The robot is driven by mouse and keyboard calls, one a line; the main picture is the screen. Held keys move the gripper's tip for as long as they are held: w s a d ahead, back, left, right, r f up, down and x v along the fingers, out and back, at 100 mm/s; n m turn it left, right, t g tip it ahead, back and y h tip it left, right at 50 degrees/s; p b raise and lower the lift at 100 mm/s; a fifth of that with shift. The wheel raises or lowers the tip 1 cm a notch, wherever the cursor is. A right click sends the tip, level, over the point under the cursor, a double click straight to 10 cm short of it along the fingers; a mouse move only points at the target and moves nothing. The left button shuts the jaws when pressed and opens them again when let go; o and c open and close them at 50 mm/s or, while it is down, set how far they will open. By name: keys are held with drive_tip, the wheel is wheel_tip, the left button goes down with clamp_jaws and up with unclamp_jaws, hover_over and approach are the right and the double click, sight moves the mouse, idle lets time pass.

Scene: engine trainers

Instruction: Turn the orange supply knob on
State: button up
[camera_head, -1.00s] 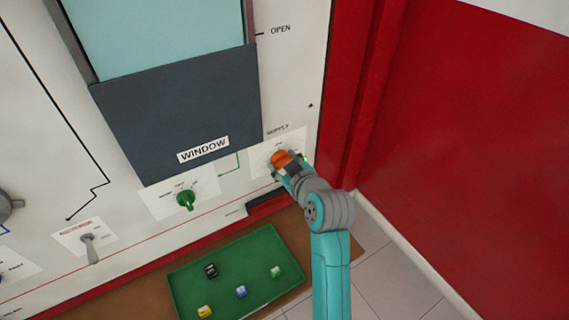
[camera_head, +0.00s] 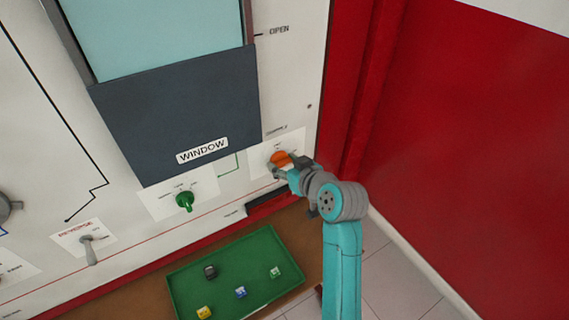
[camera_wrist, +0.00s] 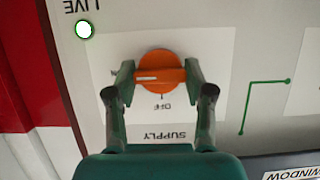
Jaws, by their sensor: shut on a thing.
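The orange supply knob (camera_head: 281,159) is on the white panel, at its lower right in the head view. In the wrist view the knob (camera_wrist: 160,62) is round with a raised bar (camera_wrist: 160,76) lying level across the picture. The OFF mark is just below it, upside down, with SUPPLY further below. My gripper (camera_wrist: 160,78) has one finger at each end of the bar and is shut on the knob. In the head view my gripper (camera_head: 282,167) partly covers the knob and its label.
A white lamp with a green rim (camera_wrist: 84,29) sits by the LIVE label. A green knob (camera_head: 185,201) and a toggle switch (camera_head: 89,249) are to the left. A green tray (camera_head: 185,286) with several small cubes lies below. A red wall (camera_head: 460,150) stands to the right.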

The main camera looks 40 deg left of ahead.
drive_tip(key=o, duration=1.2)
drive_tip(key=shift+c, duration=0.2)
drive_tip(key=v, duration=1.2)
drive_tip(key=shift+f, duration=0.1)
